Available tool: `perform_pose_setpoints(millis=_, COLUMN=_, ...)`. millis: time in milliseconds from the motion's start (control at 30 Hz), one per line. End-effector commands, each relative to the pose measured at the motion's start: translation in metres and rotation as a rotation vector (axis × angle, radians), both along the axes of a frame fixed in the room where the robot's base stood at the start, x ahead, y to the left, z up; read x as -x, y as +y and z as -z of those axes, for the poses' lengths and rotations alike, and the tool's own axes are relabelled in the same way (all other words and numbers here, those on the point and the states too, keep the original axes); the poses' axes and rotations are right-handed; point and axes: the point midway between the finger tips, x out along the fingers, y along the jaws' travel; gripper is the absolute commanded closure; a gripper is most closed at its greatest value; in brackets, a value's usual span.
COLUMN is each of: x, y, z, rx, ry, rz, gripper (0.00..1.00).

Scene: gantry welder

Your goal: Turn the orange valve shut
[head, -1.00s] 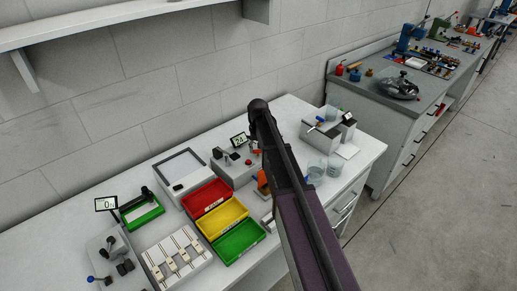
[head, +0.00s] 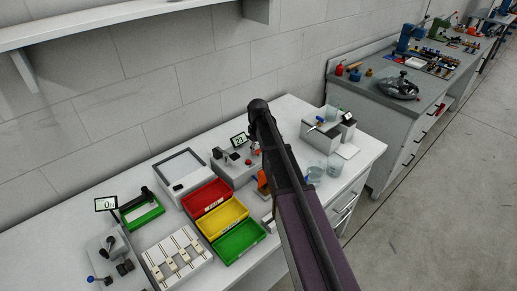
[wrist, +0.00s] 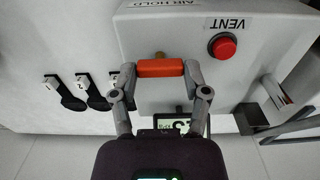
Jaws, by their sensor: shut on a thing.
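The orange valve handle (wrist: 160,68) is a short bar on a brass stem, on the light grey face of a box. It lies nearly level across the wrist view. My gripper (wrist: 160,71) has one finger at each end of the bar and is shut on it. In the head view my arm hides the gripper and most of the valve. The grey box (head: 228,170) with its small display (head: 239,139) stands on the white bench, left of my arm.
Black hooks with white tags (wrist: 90,88) are at the left. Red, yellow and green trays (head: 238,242) stand left of my arm. Clear cups (head: 315,172) stand close on its right.

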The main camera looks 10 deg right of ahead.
Motion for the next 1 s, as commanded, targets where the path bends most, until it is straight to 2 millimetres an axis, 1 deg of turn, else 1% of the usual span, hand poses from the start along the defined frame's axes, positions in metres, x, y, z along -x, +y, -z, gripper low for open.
perform_pose_setpoints(millis=267, x=-0.0006, y=-0.0003, z=0.0002, rx=0.002, ry=-0.001, rz=-0.002, gripper=0.88)
perform_pose_setpoints(millis=300, x=-0.0006, y=-0.0003, z=0.0002, rx=0.002, ry=-0.001, rz=-0.002, gripper=0.28)
perform_pose_setpoints(millis=367, x=-0.0006, y=-0.0002, z=0.0001, rx=0.002, ry=-0.001, rz=-0.002, gripper=0.10)
perform_pose_setpoints(millis=400, x=-0.0006, y=-0.0002, z=0.0001, rx=0.002, ry=-0.001, rz=-0.002, gripper=0.06)
perform_pose_setpoints(millis=1000, x=0.0001, y=0.0003, z=-0.0015, rx=0.000, ry=0.000, rz=0.000, gripper=0.06)
